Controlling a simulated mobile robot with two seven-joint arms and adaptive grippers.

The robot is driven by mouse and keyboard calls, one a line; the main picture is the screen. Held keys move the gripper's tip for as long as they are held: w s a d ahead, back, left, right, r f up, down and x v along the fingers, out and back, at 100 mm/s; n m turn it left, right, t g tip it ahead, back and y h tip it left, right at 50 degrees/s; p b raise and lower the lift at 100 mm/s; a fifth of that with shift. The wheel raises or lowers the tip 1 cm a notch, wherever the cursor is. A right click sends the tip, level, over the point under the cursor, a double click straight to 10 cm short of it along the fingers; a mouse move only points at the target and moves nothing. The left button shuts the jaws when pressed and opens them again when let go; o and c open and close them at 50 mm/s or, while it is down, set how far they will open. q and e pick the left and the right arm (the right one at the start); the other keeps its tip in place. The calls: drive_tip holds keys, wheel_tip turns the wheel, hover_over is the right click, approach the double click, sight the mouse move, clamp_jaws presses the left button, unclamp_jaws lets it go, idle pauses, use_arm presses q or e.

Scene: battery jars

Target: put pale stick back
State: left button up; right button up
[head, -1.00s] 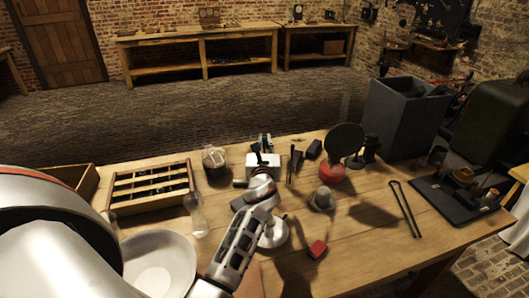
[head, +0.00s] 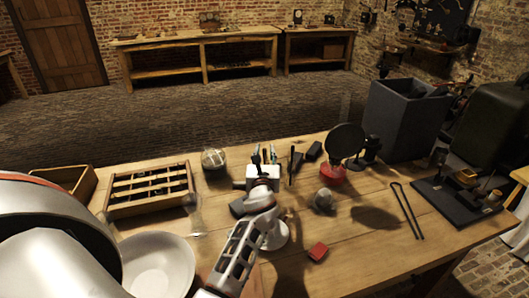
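A small white block-shaped holder (head: 263,179) stands near the middle of the wooden table, with thin upright sticks at it. Several are dark, and a paler one (head: 273,154) seems to stand at its right side. It is too small to be sure it is the pale stick. My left gripper (head: 243,206) is in front of the holder at the end of my silver arm. It is dark and partly hidden by my wrist, so its fingers and anything between them cannot be made out. My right gripper is out of view.
A slotted wooden rack (head: 150,190), a dark-filled jar (head: 214,160), a clear glass vessel (head: 196,215) and a white bowl (head: 160,264) are left. A red block (head: 318,251), a grey lump (head: 323,200), a dark disc (head: 345,142) and tongs (head: 406,210) are right.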

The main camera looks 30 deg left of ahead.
use_arm(q)
drive_tip(key=shift+r, duration=0.15)
drive_tip(key=v, duration=1.2)
